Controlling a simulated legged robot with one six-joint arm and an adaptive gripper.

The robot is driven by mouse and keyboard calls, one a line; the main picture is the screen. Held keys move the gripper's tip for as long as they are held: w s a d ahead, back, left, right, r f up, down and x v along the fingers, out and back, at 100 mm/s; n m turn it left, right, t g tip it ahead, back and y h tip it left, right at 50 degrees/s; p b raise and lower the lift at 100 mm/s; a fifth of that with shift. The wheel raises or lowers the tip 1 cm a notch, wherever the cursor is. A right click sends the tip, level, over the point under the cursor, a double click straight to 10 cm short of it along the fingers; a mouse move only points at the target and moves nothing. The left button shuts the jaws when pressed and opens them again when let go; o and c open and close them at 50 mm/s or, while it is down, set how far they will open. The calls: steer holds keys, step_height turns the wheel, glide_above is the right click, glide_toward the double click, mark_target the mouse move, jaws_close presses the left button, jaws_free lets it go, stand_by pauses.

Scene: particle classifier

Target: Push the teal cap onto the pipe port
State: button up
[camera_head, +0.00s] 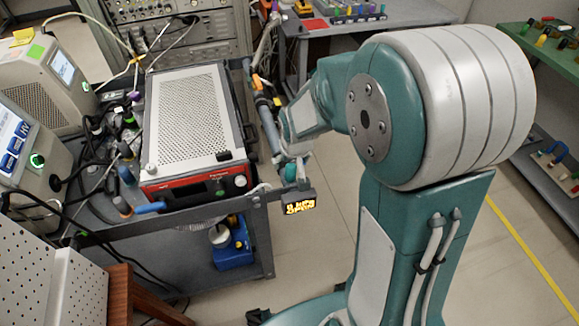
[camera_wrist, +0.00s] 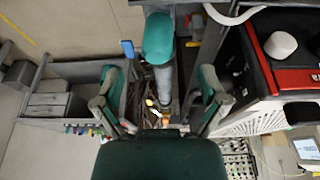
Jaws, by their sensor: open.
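The teal cap (camera_wrist: 158,40) is at the near end of a grey pipe (camera_wrist: 162,82) in the wrist view. It lines up with the pipe and appears to touch it; how deeply it sits I cannot tell. In the head view the cap (camera_head: 291,171) shows small at the cart's front right corner, below the pipe (camera_head: 265,108) with its orange band. My gripper (camera_wrist: 157,88) is open and empty, with one finger on each side of the pipe. The cap lies just beyond the fingertips. My gripper (camera_head: 284,138) is partly hidden by my arm in the head view.
A perforated instrument (camera_head: 193,112) with a red front stands on the cart, close on the pipe's left. Cables and tools crowd the cart's left side. Open floor (camera_head: 325,230) lies to the right.

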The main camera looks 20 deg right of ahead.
steer(key=v, duration=0.6)
stand_by(0.4)
steer(key=s+r+t, duration=0.1)
steer(key=s+r, duration=0.5)
steer(key=s, duration=0.3)
steer(key=s+r+t, duration=0.1)
steer(key=s+r, duration=0.5)
steer(key=s, duration=0.3)
steer(key=shift+w+r, duration=0.1)
stand_by(0.4)
